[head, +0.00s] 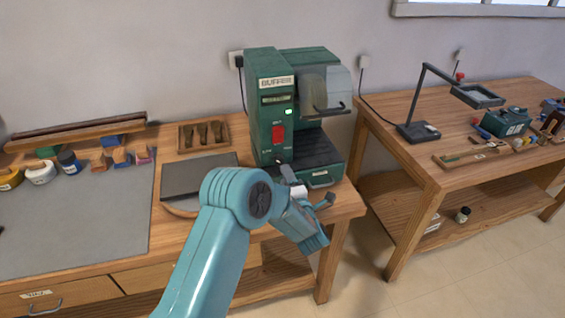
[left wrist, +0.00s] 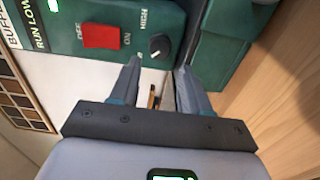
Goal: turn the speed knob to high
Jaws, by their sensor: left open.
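The green buffer machine (head: 268,99) stands on the wooden bench. The left wrist view shows its black round speed knob (left wrist: 159,46), with a white mark toward the lower left. A red switch (left wrist: 101,36) with OFF and ON labels is next to the knob. My left gripper (head: 287,172) is at the lower front of the machine. In the left wrist view its open fingers (left wrist: 158,68) point at the knob, which shows between and just beyond the tips. Contact cannot be told.
A dark flat plate (head: 198,175) lies left of the machine, with a tool tray (head: 204,134) behind it. A second bench (head: 405,160) with a lamp stands farther right.

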